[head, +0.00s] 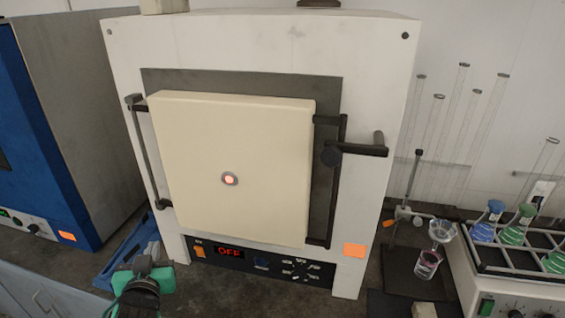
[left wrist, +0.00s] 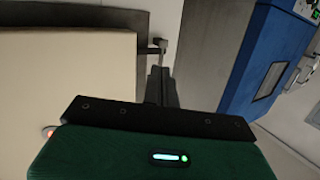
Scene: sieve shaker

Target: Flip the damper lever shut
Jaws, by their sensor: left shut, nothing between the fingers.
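No part in view is clearly marked as the damper lever. A black lever (head: 357,150) with a round knob sticks out to the right of the furnace door (head: 200,140), at its upper right edge. My left gripper (head: 150,258) is low in front of the furnace's lower left corner, well away from that lever. In the left wrist view its fingers (left wrist: 161,86) are together and empty, just short of a dark bracket (left wrist: 160,45) at the door's edge. I cannot tell whether they touch it. My right gripper is in neither view.
The white furnace (head: 375,90) has a lit OFF display (head: 229,251) below its door. Stubs (head: 164,5) on its top are cut off by the picture edge. A blue cabinet (head: 40,130) stands left; a rack with flasks (head: 483,230) and glass tubes (head: 410,130) stand right.

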